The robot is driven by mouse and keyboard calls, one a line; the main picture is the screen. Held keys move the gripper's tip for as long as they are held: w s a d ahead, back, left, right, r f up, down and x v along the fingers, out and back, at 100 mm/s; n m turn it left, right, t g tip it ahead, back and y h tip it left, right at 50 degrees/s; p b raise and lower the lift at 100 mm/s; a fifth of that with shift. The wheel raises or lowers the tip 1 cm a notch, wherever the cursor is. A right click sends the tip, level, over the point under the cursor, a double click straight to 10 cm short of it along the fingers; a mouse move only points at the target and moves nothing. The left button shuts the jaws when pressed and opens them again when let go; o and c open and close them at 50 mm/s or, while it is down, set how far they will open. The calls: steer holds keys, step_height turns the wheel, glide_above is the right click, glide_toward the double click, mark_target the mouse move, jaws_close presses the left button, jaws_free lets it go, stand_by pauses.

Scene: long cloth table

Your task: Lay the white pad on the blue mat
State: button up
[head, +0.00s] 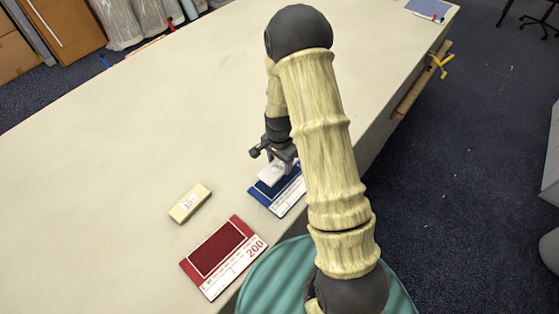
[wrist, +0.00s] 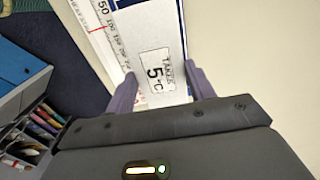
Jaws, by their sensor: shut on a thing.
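The white pad (head: 271,174) is held in my gripper (head: 277,163) over the blue mat (head: 262,195). In the wrist view the white pad (wrist: 150,45) carries a printed label reading 5°C and sits between both fingers of my gripper (wrist: 160,90). The blue mat has a white, printed scale strip along one side. It shows in the wrist view (wrist: 122,5) beyond and beside the pad. The pad hides much of the mat's blue field. I cannot tell whether the pad touches the mat.
A red mat (head: 216,249) marked 200 lies nearer, at the table's front edge. A cream block (head: 190,203) with a label lies left of the blue mat. The cloth table (head: 150,130) is clear to the left and beyond. A compartment tray with pens (wrist: 35,130) shows in the wrist view.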

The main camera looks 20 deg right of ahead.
steer(key=shift+f+b, duration=1.4)
steer(key=shift+f, duration=0.95)
steer(key=shift+f, duration=0.25)
steer(key=o, duration=1.1)
steer(key=shift+c, duration=0.2)
steer(key=shift+r, duration=0.15)
step_height(320, 180, up, 17)
steer(key=b, duration=0.2)
steer(key=shift+b, duration=0.35)
